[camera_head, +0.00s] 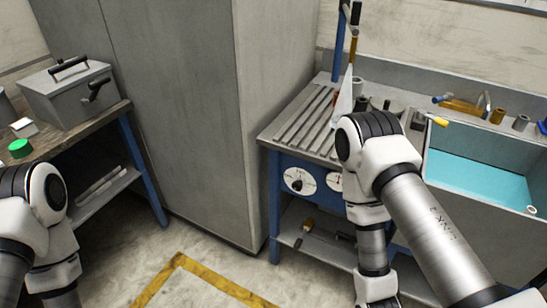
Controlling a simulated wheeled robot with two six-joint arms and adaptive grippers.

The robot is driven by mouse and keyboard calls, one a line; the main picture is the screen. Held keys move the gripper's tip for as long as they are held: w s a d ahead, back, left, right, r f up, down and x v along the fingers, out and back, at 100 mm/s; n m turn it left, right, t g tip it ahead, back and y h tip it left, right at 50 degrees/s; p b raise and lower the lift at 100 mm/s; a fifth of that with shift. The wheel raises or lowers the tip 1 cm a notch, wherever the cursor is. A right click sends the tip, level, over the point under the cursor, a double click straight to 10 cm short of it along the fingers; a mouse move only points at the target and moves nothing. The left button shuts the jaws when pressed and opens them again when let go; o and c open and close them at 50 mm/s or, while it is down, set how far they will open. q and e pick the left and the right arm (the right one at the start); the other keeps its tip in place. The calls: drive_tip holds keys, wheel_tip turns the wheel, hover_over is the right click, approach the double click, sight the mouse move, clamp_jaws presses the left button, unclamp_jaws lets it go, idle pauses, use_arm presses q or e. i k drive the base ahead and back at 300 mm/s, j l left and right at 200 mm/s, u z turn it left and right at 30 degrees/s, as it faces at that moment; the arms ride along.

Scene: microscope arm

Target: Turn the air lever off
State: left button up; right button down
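A blue panel (279,199) is on the front of the bench at centre right. It carries a round white dial (299,180) with a small black handle or pointer on it. A second white dial (335,182) beside it is partly hidden by my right arm. I cannot tell for sure which of these is the air lever, or how it is set. My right arm comes in from the lower right and bends down in front of the bench. My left arm is at the lower left edge. Both grippers are out of view below the frame.
A sink (480,172) with blue-green water is at right. A ribbed metal worktop (303,122) is above the panel. A tall grey cabinet (180,100) stands left of the bench. A metal box (68,95) sits on the left table. The floor between is clear, with yellow tape (178,262).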

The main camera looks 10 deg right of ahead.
sight(422, 114)
drive_tip(key=z, duration=0.9)
drive_tip(key=k+l, duration=0.05)
